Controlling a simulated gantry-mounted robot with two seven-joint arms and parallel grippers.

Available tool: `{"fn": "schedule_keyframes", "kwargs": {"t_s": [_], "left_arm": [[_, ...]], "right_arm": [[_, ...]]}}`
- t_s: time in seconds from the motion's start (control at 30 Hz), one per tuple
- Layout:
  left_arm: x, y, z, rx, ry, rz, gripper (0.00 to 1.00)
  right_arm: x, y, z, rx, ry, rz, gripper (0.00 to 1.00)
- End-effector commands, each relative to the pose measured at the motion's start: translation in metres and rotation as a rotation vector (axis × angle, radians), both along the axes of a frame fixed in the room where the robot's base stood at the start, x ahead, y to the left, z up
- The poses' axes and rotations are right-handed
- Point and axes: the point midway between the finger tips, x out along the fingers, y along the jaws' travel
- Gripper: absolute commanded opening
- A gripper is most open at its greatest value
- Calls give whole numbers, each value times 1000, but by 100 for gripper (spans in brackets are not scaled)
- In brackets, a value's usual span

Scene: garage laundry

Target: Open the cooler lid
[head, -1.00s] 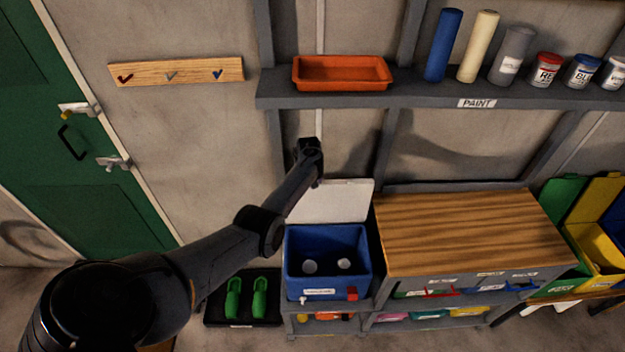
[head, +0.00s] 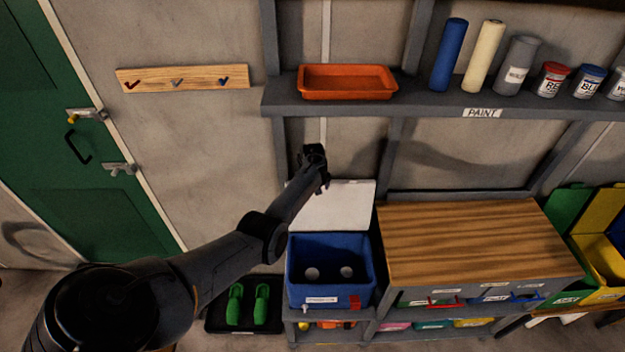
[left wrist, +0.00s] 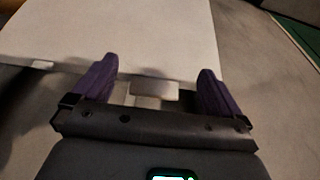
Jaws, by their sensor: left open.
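The blue cooler (head: 328,284) stands on the low grey shelf in the head view, with two pale round things visible inside. Its white lid (head: 340,207) stands raised at the back of the cooler, so the inside is open to view. In the left wrist view the pale lid (left wrist: 130,35) fills the upper part. My left gripper (head: 320,182) is at the upper left of the lid. In the wrist view its two purple fingers (left wrist: 155,75) are spread apart, with a small light tab at the lid's edge between them. Whether they touch the lid I cannot tell. My right gripper is not in view.
A wood-topped unit (head: 470,240) stands right of the cooler. Above is a grey shelf (head: 430,103) with an orange tray (head: 347,82), rollers and paint cans. Green shoes (head: 248,305) lie on a dark mat at lower left. A green door (head: 80,150) is at left.

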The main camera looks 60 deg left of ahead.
Motion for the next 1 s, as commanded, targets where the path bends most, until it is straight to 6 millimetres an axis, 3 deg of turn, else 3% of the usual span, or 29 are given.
{"fn": "schedule_keyframes", "kwargs": {"t_s": [0.27,0.7,1.0], "left_arm": [[-3,-7,28,1,-2,-1,100],[-12,-21,90,4,-1,-1,100],[-14,-26,102,0,0,0,100]], "right_arm": [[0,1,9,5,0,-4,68],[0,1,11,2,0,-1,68],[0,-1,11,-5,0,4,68]]}}
